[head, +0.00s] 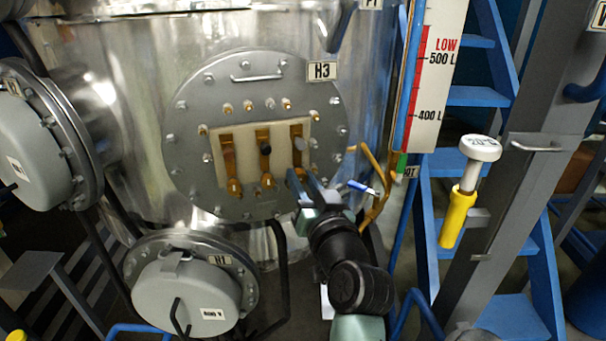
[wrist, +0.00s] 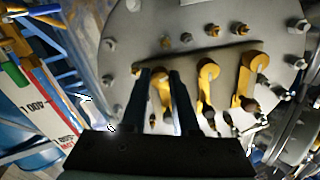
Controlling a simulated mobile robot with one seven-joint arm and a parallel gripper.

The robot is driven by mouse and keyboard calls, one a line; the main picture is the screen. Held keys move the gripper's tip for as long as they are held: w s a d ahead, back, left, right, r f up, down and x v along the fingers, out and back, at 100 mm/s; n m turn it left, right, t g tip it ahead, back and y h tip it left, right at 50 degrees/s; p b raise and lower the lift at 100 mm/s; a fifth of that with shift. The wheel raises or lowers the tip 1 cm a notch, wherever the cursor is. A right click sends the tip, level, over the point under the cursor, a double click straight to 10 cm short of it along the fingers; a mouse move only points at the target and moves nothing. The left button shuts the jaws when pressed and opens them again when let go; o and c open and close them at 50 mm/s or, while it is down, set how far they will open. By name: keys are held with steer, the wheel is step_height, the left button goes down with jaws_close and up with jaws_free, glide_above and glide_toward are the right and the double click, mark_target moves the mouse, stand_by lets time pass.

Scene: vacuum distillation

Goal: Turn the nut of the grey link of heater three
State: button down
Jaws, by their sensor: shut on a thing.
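The H3 heater flange (head: 190,118) is a round bolted plate with a pale block (head: 281,152) carrying three brass links: left link (head: 224,167), middle link (head: 264,164) and right link (head: 297,157). Each link has a coloured middle band; the middle one is dark, and I cannot tell surely which is grey. My gripper (head: 298,177) is at the lower end of the right link. In the wrist view, which is turned over, my gripper's fingers (wrist: 161,74) straddle this link (wrist: 162,82). They are shut on its lower nut, which is mostly hidden between them.
A second flange cover (head: 185,296) sits below, and another (head: 30,150) at the left. A level scale (head: 432,80), yellow hoses (head: 378,190) and a blue-handled valve (head: 360,187) are right of my gripper. A yellow-handled tool (head: 460,205) hangs on the grey post. Bolts ring the flange.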

steer(key=m+p, duration=0.3)
steer(key=m, duration=0.2)
steer(key=shift+r+m, duration=0.1)
steer(key=shift+m, duration=0.2)
steer(key=m+p, duration=0.3)
steer(key=m, duration=0.2)
steer(key=m+p, duration=0.3)
steer(key=m, duration=0.2)
steer(key=shift+m, duration=0.4)
steer(key=shift+m+p, duration=1.35)
steer(key=shift+m, duration=0.95)
steer(key=c, duration=0.7)
jaws_free()
steer(key=shift+s, duration=0.15)
